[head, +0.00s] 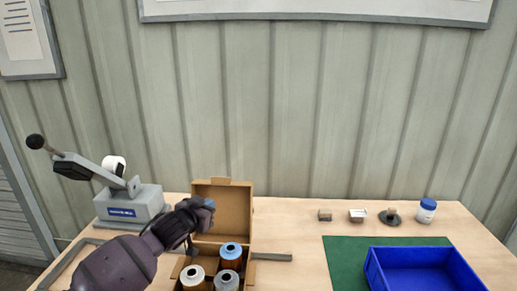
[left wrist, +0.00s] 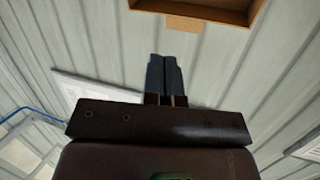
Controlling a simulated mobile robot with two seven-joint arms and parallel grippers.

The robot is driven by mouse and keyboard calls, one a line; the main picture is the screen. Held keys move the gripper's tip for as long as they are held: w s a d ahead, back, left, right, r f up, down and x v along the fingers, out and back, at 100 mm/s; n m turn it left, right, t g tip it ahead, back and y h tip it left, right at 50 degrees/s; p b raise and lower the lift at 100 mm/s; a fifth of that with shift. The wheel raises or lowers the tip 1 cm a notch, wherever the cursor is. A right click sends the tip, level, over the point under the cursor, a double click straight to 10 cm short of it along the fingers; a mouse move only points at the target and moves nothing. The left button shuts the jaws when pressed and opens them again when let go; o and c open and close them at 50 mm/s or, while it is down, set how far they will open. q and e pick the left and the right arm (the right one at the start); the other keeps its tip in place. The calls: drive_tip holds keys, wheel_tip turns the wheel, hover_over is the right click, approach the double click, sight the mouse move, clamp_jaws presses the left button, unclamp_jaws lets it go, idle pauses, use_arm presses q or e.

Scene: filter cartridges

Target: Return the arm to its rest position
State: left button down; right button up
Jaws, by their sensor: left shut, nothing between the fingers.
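My left arm comes in from the lower left in the head view. Its gripper (head: 209,203) is above the table, in front of the raised lid of the cardboard box (head: 236,210). In the left wrist view the two fingers (left wrist: 164,75) are together with nothing between them, and the wall panels are behind them. The box's edge (left wrist: 195,24) shows at the top of that view. My right gripper is not in view.
Several filter cartridges (head: 230,251) stand in the open box. A grey lever device (head: 130,202) stands at the left. A blue bin (head: 420,268) sits on a green mat (head: 345,257) at the right. Small items and a white jar (head: 426,212) stand behind.

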use_arm(q)
drive_tip(key=s+d+r+m+t+h, duration=0.1)
drive_tip(key=s+d+r+m, duration=0.1)
drive_tip(key=s+m, duration=0.15)
drive_tip(key=s+a+f+n+g+y+b, duration=0.1)
drive_tip(key=s+a+f, duration=0.3)
drive_tip(key=s+f, duration=0.5)
drive_tip(key=s+a+f+n+g+y+b, duration=0.1)
drive_tip(key=s+a+f+n+y, duration=0.2)
drive_tip(key=s+f, duration=0.6)
drive_tip(key=s+a+f+n+g+y+b, duration=0.1)
drive_tip(key=s+a+f, duration=0.5)
drive_tip(key=s, duration=1.1)
wheel_tip(320, 180, down, 4)
drive_tip(key=shift+r+n+g+y, duration=0.1)
drive_tip(key=shift+n+g+y, duration=0.4)
drive_tip(key=shift+n, duration=0.75)
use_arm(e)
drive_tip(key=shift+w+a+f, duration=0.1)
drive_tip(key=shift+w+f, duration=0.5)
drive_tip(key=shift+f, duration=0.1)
